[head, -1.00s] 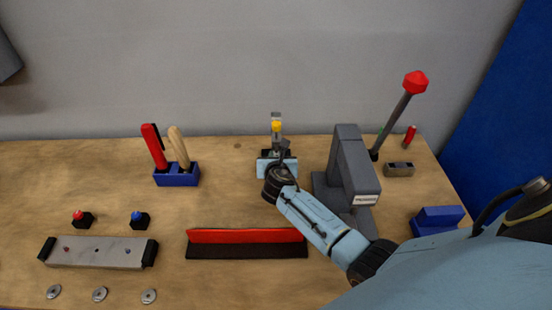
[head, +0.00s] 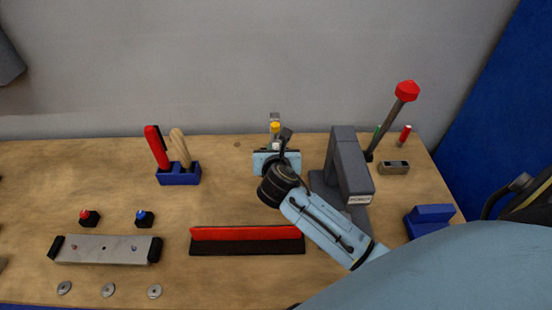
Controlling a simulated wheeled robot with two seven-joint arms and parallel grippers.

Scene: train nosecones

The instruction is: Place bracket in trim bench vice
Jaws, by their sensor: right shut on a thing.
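A light blue fixture (head: 262,160), which looks like the bench vice, stands at the back middle of the bench in the head view. A grey upright part with a yellow piece (head: 275,128) rises at its back. My right gripper (head: 284,150) is at this fixture, in front of its right half, seen from behind the dark wrist. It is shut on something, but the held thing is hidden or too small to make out. I cannot pick out the bracket for sure, nor tell whether it touches the vice. My left gripper is out of view.
A dark grey press (head: 350,165) with a red-knobbed lever (head: 407,91) stands just right of my right wrist. A blue tool holder (head: 180,175) is to the left. A red-and-black strip (head: 247,240) and a grey bar (head: 105,249) lie in front.

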